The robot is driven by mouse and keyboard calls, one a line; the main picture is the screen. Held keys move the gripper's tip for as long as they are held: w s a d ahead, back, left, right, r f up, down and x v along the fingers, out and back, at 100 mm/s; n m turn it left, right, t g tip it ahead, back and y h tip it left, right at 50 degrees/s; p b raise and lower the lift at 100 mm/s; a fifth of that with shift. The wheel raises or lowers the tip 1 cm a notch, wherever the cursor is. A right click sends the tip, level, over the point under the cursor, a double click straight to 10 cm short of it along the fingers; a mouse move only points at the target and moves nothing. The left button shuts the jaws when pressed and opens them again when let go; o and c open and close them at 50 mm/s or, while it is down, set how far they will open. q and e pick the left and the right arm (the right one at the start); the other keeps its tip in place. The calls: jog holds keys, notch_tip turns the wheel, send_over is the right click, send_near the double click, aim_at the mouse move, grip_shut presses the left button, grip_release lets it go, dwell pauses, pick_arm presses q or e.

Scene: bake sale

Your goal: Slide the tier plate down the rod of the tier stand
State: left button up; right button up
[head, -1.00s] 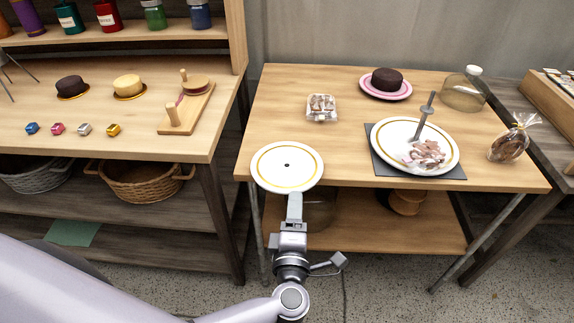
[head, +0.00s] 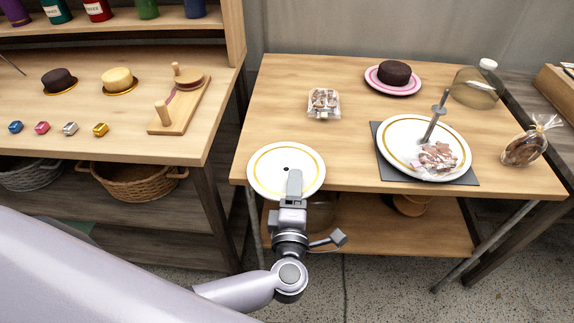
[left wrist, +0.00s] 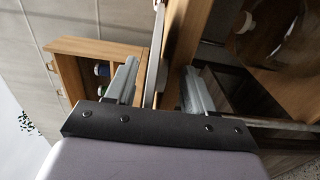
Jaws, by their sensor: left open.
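The tier plate (head: 262,174), white with a gold ring and a dark centre hole, lies at the front left edge of the middle table and overhangs it. My left gripper (head: 294,174) is at its near rim, one finger over the plate. In the left wrist view the plate is an edge-on strip (left wrist: 153,55) between the two spread fingers (left wrist: 160,72), apart from the right one. The tier stand, a gold-ringed white base plate (head: 397,134) with a grey rod (head: 437,115), stands at the table's right. My right gripper is not in view.
Pinkish pieces (head: 437,158) lie on the stand's base plate, which is on a dark mat (head: 398,174). A clear box (head: 324,103), a dark cake (head: 394,72), a jug (head: 477,90) and a wrapped treat (head: 522,148) stand around. The table's middle is clear.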

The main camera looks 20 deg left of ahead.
pick_arm(q)
jog(key=shift+s, duration=0.1)
grip_shut()
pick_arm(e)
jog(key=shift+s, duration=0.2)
pick_arm(q)
jog(key=shift+f, duration=0.1)
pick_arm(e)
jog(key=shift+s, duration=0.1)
